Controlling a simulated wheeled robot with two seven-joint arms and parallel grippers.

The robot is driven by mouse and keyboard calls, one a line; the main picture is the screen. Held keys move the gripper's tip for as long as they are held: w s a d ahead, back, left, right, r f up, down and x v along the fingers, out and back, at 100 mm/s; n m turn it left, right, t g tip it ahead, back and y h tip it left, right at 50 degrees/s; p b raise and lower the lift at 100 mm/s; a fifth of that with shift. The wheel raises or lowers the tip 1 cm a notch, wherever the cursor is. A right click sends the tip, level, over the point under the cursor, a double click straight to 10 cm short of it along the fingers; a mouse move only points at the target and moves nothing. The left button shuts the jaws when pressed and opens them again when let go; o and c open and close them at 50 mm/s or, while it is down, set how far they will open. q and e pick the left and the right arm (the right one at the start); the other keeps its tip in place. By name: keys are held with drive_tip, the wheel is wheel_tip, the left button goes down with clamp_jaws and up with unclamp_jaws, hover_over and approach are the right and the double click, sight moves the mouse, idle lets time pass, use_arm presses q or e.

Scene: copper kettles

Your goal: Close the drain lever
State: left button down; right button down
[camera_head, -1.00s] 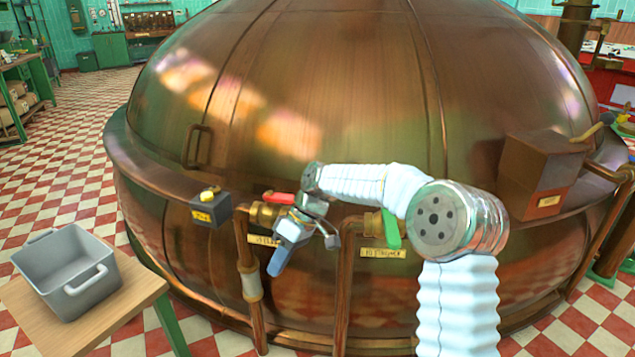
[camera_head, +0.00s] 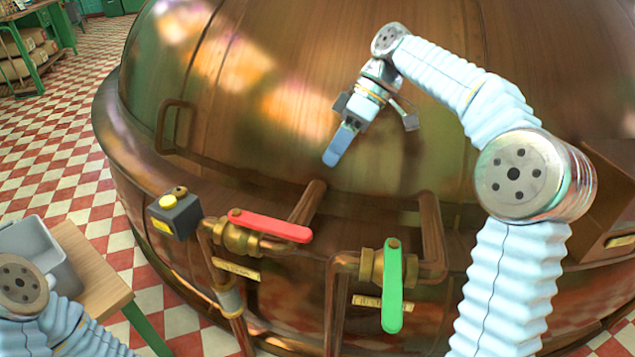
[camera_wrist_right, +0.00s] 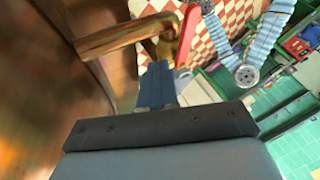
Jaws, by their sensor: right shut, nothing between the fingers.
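Two valve levers sit on pipes at the front of the copper kettle (camera_head: 290,90). The red lever (camera_head: 275,226) points right, roughly along its pipe; it also shows in the right wrist view (camera_wrist_right: 188,35). The green lever (camera_head: 392,290) hangs down, across its pipe. Brass label plates sit below the red lever (camera_head: 236,270) and behind the green one (camera_head: 366,301); I cannot read which says drain. My right gripper (camera_head: 334,157) is shut and empty, above the levers and apart from both, pointing down-left. My left gripper is out of view; only my left arm shows.
A black box with a yellow button (camera_head: 175,214) sits on the kettle's rim left of the red lever. A grey bin (camera_head: 38,245) stands on a wooden table (camera_head: 95,275) at the left. Copper pipes (camera_head: 308,203) rise behind the levers. A handle (camera_head: 172,128) is on the kettle.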

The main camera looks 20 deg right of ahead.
sight(269, 225)
drive_tip(key=shift+w+r, duration=0.1)
drive_tip(key=shift+d, duration=0.1)
drive_tip(key=s+a+f+b, duration=0.2)
drive_tip(key=s+a+f, duration=0.2)
drive_tip(key=a+f, duration=0.4)
drive_tip(key=shift+s+a, duration=0.15)
drive_tip(key=shift+a, duration=0.15)
idle(0.5)
